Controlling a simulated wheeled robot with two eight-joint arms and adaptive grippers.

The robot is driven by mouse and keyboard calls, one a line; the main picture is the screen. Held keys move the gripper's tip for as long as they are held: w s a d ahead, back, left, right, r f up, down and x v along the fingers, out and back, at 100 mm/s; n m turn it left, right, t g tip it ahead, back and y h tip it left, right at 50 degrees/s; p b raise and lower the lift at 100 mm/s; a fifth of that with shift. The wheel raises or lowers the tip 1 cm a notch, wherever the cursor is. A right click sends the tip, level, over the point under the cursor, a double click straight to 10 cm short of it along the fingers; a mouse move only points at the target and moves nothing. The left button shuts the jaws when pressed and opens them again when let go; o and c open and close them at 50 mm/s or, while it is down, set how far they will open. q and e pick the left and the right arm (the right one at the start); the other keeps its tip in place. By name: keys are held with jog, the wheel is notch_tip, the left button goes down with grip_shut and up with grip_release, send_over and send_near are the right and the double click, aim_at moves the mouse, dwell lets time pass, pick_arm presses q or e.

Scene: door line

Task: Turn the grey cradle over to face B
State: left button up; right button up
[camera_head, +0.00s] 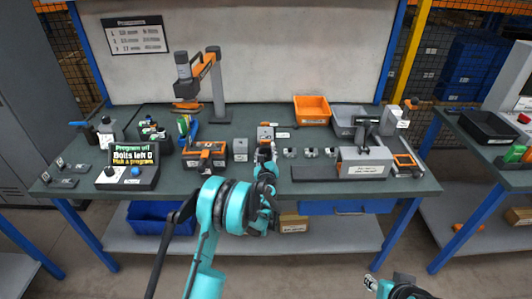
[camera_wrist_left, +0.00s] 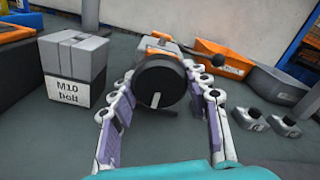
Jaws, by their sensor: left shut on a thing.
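The grey cradle (camera_head: 265,132) stands on the bench with orange parts on top, in front of my left gripper. It also shows in the left wrist view (camera_wrist_left: 178,52), with a round black knob (camera_wrist_left: 160,80) facing me. A short white mark on the knob points down. My left gripper (camera_wrist_left: 160,88) has a finger on each side of the knob and is shut on it. The gripper hides part of the cradle in the head view. Which face is up cannot be read. Only a small part of my right gripper (camera_head: 371,283) shows at the bottom edge.
A grey M10 bolt box (camera_wrist_left: 75,66) stands left of the cradle. Several small grey blocks (camera_head: 309,153) sit to its right, near a long grey fixture (camera_head: 362,163). Orange (camera_head: 312,110) and grey (camera_head: 346,121) bins stand behind. A program display (camera_head: 131,158) is at left.

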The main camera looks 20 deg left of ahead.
pick_arm(q)
jog(key=o, duration=1.2)
jog(key=shift+c, duration=0.2)
jog(key=v, duration=1.2)
